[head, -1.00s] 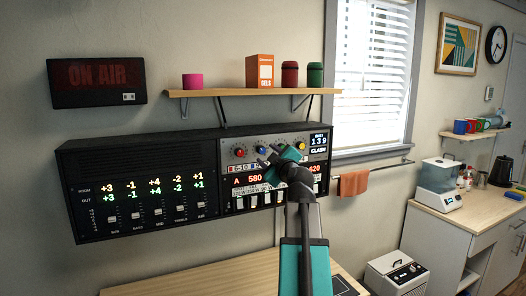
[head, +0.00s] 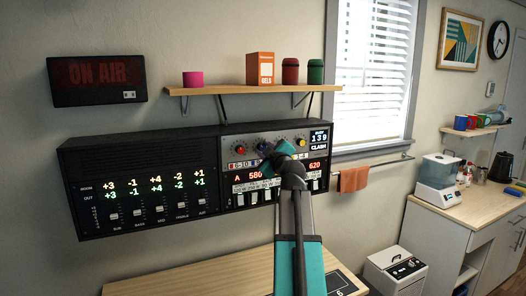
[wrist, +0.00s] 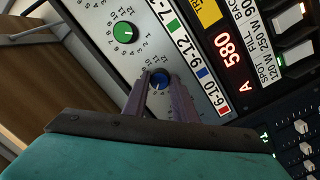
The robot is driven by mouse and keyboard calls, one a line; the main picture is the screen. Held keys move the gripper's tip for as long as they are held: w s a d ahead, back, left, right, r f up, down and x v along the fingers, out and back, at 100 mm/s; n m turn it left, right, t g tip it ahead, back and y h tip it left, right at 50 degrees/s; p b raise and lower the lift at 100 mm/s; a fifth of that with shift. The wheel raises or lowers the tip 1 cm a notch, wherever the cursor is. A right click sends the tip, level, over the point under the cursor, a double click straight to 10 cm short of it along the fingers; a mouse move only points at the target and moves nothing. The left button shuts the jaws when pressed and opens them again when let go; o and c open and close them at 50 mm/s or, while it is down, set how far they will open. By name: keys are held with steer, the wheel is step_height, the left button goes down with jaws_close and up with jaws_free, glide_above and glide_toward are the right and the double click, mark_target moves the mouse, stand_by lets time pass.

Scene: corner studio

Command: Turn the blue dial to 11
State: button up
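The blue dial (head: 262,146) sits on the grey upper panel of the rack unit, right of a red dial. In the wrist view, the blue dial (wrist: 159,79) shows between the fingertips of my gripper (wrist: 159,84). The fingers stand apart on either side of it, and I cannot tell whether they touch it. Numbers ring the dial, partly hidden by the fingers. I cannot read its setting surely. In the head view, my gripper (head: 271,155) is in front of the panel at the blue dial, and its fingertips are hard to make out.
A green dial (wrist: 125,32) is beside the blue one in the wrist view. A red dial (head: 239,151) and a yellow dial (head: 300,142) are on the panel. White switches (head: 263,196) lie below. A wooden shelf (head: 222,89) with containers hangs above.

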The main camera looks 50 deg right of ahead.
steer(key=c, duration=0.4)
steer(key=shift+s+a+f, duration=0.1)
steer(key=shift+a, duration=0.2)
steer(key=shift+d, duration=0.2)
